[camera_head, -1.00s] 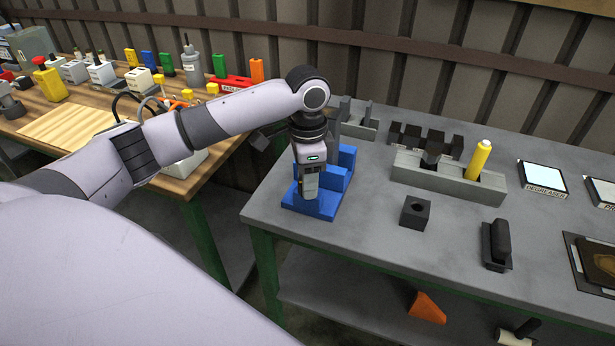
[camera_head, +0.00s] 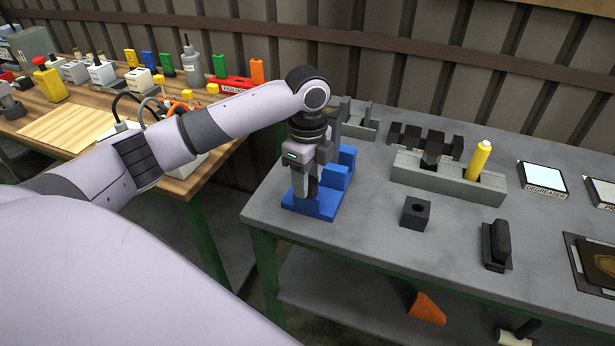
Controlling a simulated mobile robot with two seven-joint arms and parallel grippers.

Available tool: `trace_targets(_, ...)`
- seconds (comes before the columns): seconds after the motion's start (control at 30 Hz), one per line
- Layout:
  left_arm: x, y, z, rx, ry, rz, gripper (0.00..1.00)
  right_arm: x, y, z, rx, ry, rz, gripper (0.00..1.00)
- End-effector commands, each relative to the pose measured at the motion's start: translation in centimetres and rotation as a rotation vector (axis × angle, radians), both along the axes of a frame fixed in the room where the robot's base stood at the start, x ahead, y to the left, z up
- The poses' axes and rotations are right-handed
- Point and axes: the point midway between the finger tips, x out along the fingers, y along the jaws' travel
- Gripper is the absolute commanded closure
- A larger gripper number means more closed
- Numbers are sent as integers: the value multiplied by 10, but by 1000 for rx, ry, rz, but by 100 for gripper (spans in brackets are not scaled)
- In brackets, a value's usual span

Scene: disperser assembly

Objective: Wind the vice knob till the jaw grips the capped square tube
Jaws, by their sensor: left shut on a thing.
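The blue vice (camera_head: 340,172) stands at the left end of the grey table, with its base and upright blue blocks showing around my gripper. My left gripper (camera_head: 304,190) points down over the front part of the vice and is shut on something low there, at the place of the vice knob. The knob itself is mostly hidden by the fingers. I cannot make out the capped square tube or the jaw gap behind the gripper. My right gripper is not in view.
The grey table (camera_head: 370,240) also holds a grey rack (camera_head: 450,181) with a yellow cylinder (camera_head: 479,160), a black block with a hole (camera_head: 415,212) and a black brush-like piece (camera_head: 497,243). Grey brackets (camera_head: 358,122) stand close behind the vice. A wooden table (camera_head: 65,125) with several bottles is at left.

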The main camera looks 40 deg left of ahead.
Motion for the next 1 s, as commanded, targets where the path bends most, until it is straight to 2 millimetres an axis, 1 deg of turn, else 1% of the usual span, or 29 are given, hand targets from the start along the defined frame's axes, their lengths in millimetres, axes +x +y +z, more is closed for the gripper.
trace_targets(0.2, 1, 0, 2, -2, -5, -38, 88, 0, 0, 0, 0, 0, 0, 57)
trace_targets(0.6, 1, 0, 2, -2, -6, -44, 88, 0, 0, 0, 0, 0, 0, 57)
trace_targets(0.63, 1, 0, 2, -2, -6, -44, 51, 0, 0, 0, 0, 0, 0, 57)
trace_targets(0.7, 1, 0, 2, -2, -5, -44, 32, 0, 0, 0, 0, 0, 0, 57)
trace_targets(1.0, 1, 0, 2, -1, -3, -42, 32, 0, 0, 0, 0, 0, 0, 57)
